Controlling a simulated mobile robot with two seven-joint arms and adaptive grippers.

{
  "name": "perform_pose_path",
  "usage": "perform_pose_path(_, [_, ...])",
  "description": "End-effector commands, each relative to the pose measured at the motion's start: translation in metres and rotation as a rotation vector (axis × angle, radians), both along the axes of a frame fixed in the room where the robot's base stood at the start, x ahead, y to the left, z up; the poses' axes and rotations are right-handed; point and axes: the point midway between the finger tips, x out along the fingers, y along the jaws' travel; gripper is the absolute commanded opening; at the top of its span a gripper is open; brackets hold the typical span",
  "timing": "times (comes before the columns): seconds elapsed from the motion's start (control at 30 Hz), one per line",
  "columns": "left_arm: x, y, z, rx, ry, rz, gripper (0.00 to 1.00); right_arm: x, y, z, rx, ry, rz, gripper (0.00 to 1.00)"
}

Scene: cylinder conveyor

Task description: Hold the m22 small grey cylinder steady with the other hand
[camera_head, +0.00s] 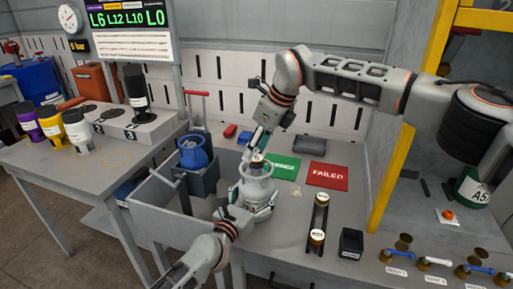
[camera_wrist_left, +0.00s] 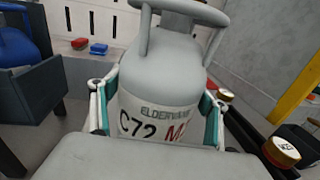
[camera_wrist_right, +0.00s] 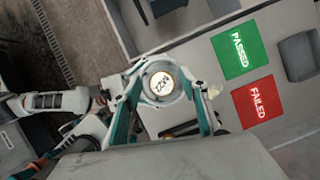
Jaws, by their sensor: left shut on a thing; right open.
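The small grey cylinder (camera_head: 257,188) stands upright on the bench in the head view, with a ring collar and a round marked cap on top. In the left wrist view its body (camera_wrist_left: 165,75) has a label reading "C72" and a partly hidden red "M2". My left gripper (camera_head: 249,208) is shut on its body, one finger on each side (camera_wrist_left: 156,110). My right gripper (camera_head: 257,152) is above its top, pointing down. In the right wrist view its open fingers (camera_wrist_right: 165,108) flank the cap (camera_wrist_right: 160,82). I cannot tell whether they touch it.
Green "PASSED" (camera_head: 283,167) and red "FAILED" (camera_head: 327,176) mats lie behind and right of the cylinder. A blue cylinder (camera_head: 193,153) sits in a grey holder at left. A dark rail with brass-topped pieces (camera_head: 319,217) and a black box (camera_head: 351,243) stand at right.

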Motion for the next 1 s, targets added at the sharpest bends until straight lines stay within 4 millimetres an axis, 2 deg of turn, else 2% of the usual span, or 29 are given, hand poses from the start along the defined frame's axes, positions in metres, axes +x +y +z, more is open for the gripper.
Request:
perform_pose_path(0.6, [0.0000,-0.0001,0.0001,0.000,0.000,0.000,0.49,0.0002,0.0006,-0.0005,0.000,0.002,0.461,0.44])
perform_pose_path(1.0, [0.0000,0.0000,0.0001,0.000,0.000,0.000,0.49,0.0001,-0.0002,-0.0002,0.000,0.000,0.488,0.44])
